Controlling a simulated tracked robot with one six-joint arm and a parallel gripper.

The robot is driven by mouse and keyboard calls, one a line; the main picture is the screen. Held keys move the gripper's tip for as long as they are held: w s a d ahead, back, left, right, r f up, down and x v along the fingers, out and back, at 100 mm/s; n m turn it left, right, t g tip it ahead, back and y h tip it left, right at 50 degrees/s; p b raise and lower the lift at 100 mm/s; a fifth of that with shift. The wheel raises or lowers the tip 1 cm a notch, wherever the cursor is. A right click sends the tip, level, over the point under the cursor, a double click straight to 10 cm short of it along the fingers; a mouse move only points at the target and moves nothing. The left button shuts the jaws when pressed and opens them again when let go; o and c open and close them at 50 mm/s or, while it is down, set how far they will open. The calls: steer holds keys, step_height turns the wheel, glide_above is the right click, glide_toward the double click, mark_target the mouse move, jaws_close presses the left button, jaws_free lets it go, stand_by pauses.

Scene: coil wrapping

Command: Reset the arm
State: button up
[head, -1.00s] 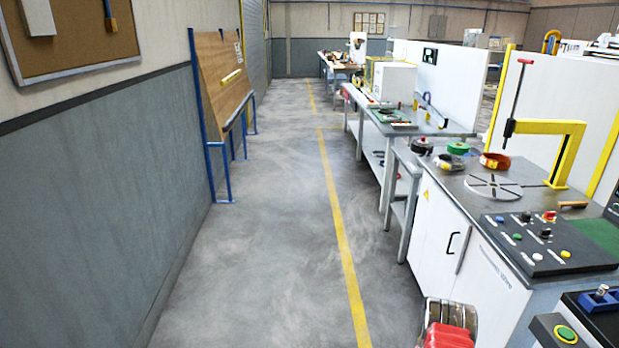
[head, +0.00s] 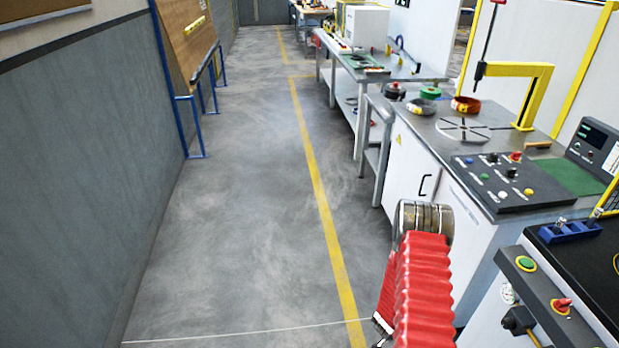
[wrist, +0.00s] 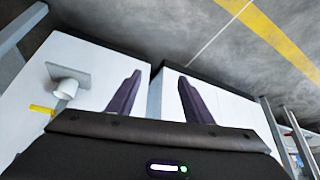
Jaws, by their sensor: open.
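My gripper (wrist: 160,76) shows in the wrist view with its two dark fingers apart and nothing between them. Behind the fingers are white cabinet faces (wrist: 82,65) and the grey floor. In the head view my arm (head: 425,285) shows as a red ribbed sleeve with a metal joint, at the lower right in front of the white workbench cabinet. The gripper itself is not visible in the head view.
A workbench (head: 425,125) on the right carries an orange coil (head: 466,104), a green coil (head: 430,92), a yellow post arm (head: 535,90) and a control panel (head: 500,180). Another machine (head: 590,260) stands at the lower right. The aisle floor (head: 230,210) is clear.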

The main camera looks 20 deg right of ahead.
steer(key=w+a+r+n+y, duration=0.35)
steer(key=a+r, duration=0.55)
steer(key=r, duration=0.3)
steer(key=w+a+r+n+y, duration=0.2)
steer(key=a+r+n+y, duration=0.15)
steer(key=a+r, duration=0.65)
steer(key=s+a+r+n+t, duration=0.1)
steer(key=s+a+r+n, duration=0.2)
steer(key=r, duration=0.9)
steer(key=s+a+r+n+t, duration=0.1)
steer(key=s+a+r+n, duration=0.2)
steer(key=r, duration=1)
steer(key=s+a+r+n+t+h, duration=0.1)
steer(key=s+a+r+n+t, duration=0.1)
steer(key=s+a+r, duration=0.6)
step_height(320, 180, up, 4)
steer(key=s+n, duration=0.1)
steer(key=s, duration=0.1)
steer(key=shift+s+r, duration=0.25)
steer(key=shift+s, duration=0.15)
steer(key=c, duration=0.3)
steer(key=shift+d, duration=0.1)
steer(key=shift+c, duration=0.5)
